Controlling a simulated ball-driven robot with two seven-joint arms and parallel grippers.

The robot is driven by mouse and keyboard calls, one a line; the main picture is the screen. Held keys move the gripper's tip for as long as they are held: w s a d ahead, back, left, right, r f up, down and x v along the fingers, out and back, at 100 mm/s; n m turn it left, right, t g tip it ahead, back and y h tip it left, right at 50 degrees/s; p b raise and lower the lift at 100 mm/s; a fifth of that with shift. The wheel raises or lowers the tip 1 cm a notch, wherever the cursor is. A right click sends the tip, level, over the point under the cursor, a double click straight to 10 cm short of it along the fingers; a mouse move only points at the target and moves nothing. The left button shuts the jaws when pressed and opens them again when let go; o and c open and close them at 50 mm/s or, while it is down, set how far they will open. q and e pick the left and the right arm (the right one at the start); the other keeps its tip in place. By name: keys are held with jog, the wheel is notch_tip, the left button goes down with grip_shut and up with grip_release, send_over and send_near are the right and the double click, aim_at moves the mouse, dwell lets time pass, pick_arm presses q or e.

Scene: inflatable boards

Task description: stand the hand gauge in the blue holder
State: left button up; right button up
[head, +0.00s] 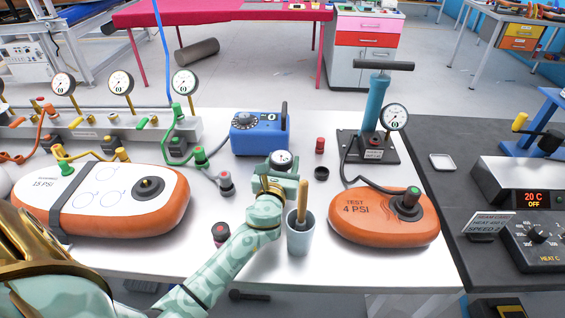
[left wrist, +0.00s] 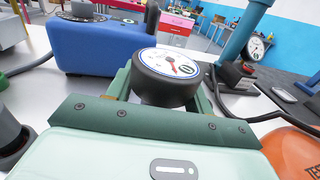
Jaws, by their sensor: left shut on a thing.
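The hand gauge (head: 281,158), with a round white dial and black body, is in my left gripper (head: 278,172), which is shut on it. In the left wrist view the gauge (left wrist: 168,78) sits between the green fingers, its dial facing up and tilted; its lower part is hidden. A pale blue, cup-shaped holder (head: 300,241) stands on the white table just right of my left wrist, with a wooden-handled tool (head: 304,194) in it. The gauge is above and behind the cup, apart from it. My right gripper is not in view.
A blue box with a knob (head: 259,136) stands behind the gripper. An orange test cushion (head: 385,222) lies right of the cup; a larger orange-and-white board (head: 105,200) lies left. A hand pump (head: 375,110) stands behind. Small fittings (head: 221,232) lie near my left arm.

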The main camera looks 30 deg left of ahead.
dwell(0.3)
pick_arm(q)
jog(key=shift+f+b, duration=1.05)
jog(key=shift+f, duration=0.25)
jog(key=o, duration=1.1)
